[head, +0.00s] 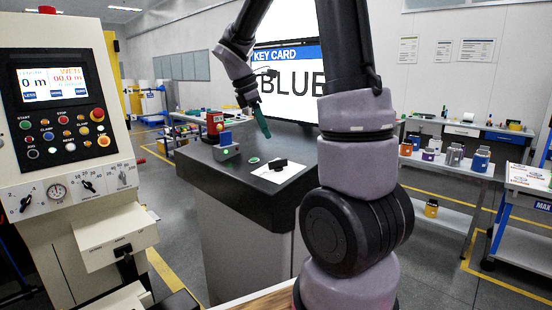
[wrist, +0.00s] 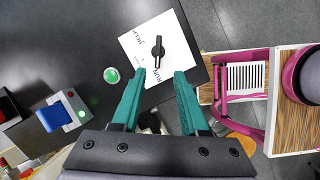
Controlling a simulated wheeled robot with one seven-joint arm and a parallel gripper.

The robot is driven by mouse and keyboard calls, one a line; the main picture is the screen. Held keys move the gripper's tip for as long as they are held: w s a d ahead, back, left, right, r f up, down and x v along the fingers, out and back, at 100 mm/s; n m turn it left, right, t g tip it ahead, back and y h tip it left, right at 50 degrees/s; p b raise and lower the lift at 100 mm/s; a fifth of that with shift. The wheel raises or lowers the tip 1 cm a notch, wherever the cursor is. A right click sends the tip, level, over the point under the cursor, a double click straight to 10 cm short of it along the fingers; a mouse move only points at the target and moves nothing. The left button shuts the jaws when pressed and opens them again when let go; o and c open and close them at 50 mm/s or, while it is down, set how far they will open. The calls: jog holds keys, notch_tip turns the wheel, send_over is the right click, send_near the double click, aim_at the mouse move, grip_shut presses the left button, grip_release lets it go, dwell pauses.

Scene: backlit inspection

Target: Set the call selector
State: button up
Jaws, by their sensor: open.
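The call selector is a black knob (wrist: 158,50) on a white plate (wrist: 180,45) with printed words, one apparently HELP; the other I cannot read surely. Its long grip runs up and down in the wrist view. In the head view the knob (head: 279,163) sits on the dark counter top. My gripper (wrist: 160,76) is open, its teal fingers apart and empty. The fingertips point toward the knob, which shows just beyond the gap between them. In the head view my gripper (head: 265,131) hangs above the counter, up and left of the knob, clear of it.
A green button (wrist: 111,75) lies left of the plate. A grey box with a blue block (wrist: 53,117) and green light stands farther left. A screen (head: 290,85) behind reads KEY CARD BLUE. A control cabinet (head: 65,100) stands at the left. The counter (head: 240,195) ends right of the plate.

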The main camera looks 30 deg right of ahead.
aim_at(276, 161)
jog(key=x, duration=1.1)
jog(key=shift+w, duration=0.15)
jog(key=shift+r, duration=0.1)
grip_shut()
